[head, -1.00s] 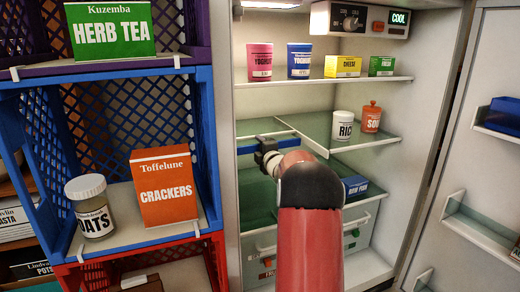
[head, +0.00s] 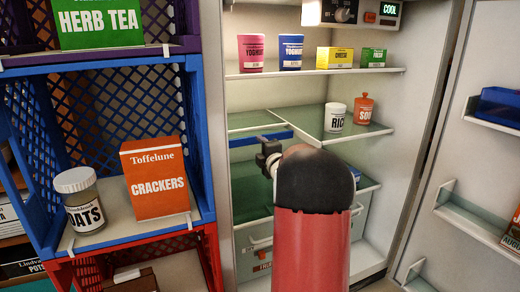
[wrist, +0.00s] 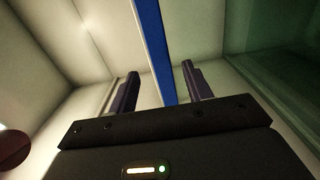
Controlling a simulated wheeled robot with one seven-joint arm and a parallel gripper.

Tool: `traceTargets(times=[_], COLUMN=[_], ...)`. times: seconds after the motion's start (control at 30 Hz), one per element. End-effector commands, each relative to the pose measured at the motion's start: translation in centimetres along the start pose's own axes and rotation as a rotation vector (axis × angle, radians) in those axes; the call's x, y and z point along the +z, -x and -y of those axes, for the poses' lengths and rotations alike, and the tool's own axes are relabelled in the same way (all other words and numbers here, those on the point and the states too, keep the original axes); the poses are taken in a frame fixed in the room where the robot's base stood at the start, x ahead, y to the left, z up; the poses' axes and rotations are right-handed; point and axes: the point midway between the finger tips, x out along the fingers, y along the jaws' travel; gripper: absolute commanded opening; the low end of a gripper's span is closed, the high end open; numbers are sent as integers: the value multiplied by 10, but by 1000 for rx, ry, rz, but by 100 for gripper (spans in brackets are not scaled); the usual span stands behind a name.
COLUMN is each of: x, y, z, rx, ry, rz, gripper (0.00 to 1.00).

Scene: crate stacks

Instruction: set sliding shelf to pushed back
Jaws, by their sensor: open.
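The sliding shelf (head: 255,119) is the left half of the fridge's middle glass shelf. Its blue front edge (head: 262,138) shows in the head view, near the glass half on the right. My gripper (head: 268,155) is just in front of and below this edge; my red arm hides part of the area. In the wrist view my gripper (wrist: 158,85) is open, and the blue edge (wrist: 153,50) runs up between its two fingers, with a gap on both sides. I cannot tell how deep the fingers reach.
A rice jar (head: 335,117) and a red-orange jar (head: 363,110) stand on the right glass half. Yoghurt pots (head: 251,52) and boxes stand on the shelf above. A crate stack (head: 205,150) is on the left, the open fridge door (head: 460,150) on the right.

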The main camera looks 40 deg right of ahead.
Motion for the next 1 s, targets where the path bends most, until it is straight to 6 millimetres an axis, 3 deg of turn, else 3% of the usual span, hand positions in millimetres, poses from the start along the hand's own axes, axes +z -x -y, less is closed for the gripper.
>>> traceTargets(times=[0.03, 0.13, 0.23, 0.4, 0.6, 0.7, 0.87, 1.0], x=[0, 0, -1, -2, -1, -1, -1, 0], y=[0, 2, 9, 38, 75, 88, 98, 88], z=[0, 0, -1, -5, -11, -13, -15, -16], rx=[0, 0, 1, 1, 1, 1, 0, 0], ry=[0, 26, 157, 626, 1201, 1399, 1555, 1576], rz=[0, 0, -2, -4, -2, 0, 0, -1], gripper=[48, 35, 22, 0, 0, 0, 0, 0])
